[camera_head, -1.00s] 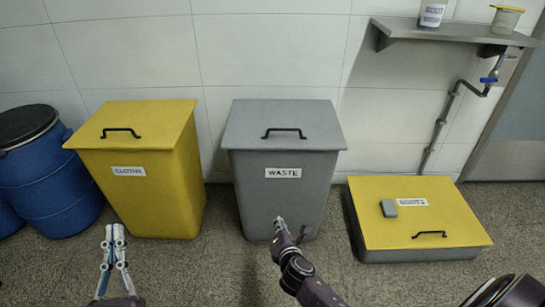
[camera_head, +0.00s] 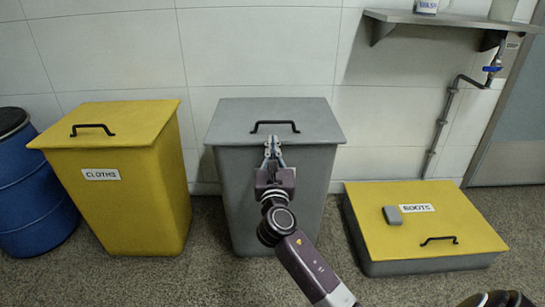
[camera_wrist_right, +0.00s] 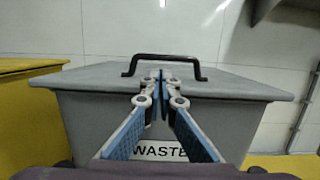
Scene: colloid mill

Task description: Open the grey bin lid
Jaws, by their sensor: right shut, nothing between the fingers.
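The grey bin (camera_head: 228,215) stands against the wall in the middle of the head view, with its grey lid (camera_head: 225,118) closed flat on top. A black handle (camera_head: 274,123) sits on the lid. My right gripper (camera_head: 272,140) is shut and empty at the front edge of the lid, just before the handle. In the right wrist view the fingertips (camera_wrist_right: 162,74) line up below the middle of the black handle (camera_wrist_right: 165,58); whether they touch the lid or handle I cannot tell. The gripper partly hides the WASTE label (camera_wrist_right: 158,150). My left gripper is not in view.
A yellow CLOTHS bin (camera_head: 140,205) stands to the left, with a blue drum (camera_head: 35,215) beyond it. A low yellow-lidded BOOTS box (camera_head: 440,225) lies to the right. A shelf (camera_head: 440,22) and pipe (camera_head: 440,125) are on the wall. The floor in front is clear.

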